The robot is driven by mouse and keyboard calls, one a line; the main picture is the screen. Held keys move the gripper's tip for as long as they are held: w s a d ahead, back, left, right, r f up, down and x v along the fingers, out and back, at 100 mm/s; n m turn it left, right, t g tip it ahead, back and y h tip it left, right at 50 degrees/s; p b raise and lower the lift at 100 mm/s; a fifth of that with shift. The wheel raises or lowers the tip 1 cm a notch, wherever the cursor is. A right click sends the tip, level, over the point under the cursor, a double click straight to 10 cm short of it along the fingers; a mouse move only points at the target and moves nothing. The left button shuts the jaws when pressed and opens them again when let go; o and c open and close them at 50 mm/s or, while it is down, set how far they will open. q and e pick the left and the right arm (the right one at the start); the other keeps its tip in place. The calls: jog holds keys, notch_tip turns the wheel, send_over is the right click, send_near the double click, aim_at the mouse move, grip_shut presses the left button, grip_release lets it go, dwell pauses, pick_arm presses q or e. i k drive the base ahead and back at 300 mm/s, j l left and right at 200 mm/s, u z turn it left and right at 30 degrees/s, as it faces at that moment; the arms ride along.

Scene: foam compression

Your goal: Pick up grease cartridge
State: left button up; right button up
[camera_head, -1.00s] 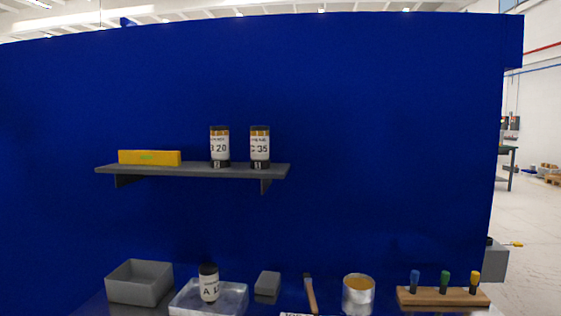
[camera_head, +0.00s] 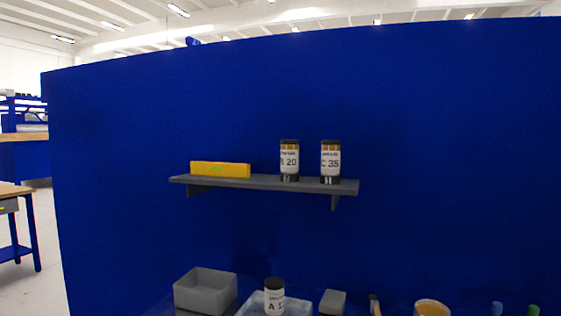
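Three labelled cartridge-like containers are in the head view. One marked "B 20" (camera_head: 289,161) and one marked "C 35" (camera_head: 330,162) stand upright side by side on the grey wall shelf (camera_head: 262,183), toward its right end. A third, with a black top and a label starting with "A" (camera_head: 274,297), stands upright in a pale, shallow tray (camera_head: 248,307) at the bottom of the view. Its lower end is cut off by the frame. Neither of my grippers is in view.
A yellow box (camera_head: 220,169) lies on the shelf's left part. Below are a grey open bin (camera_head: 206,291), a grey block (camera_head: 332,302), a tool handle (camera_head: 375,305), an orange-topped can (camera_head: 432,308), and blue (camera_head: 496,309) and green (camera_head: 533,310) handles. A blue panel (camera_head: 450,130) stands behind.

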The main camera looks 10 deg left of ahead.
aim_at(331, 149)
jog(key=i+j, duration=0.1)
jog(key=j, duration=0.2)
jog(key=i+j, duration=0.1)
jog(key=j, duration=0.25)
jog(key=i+j, duration=0.15)
jog(key=j, duration=0.15)
jog(key=i+j, duration=0.1)
jog(key=j, duration=0.2)
jog(key=j+z, duration=0.3)
jog(key=i+j+z, duration=0.1)
jog(key=z, duration=0.2)
jog(key=j, duration=0.1)
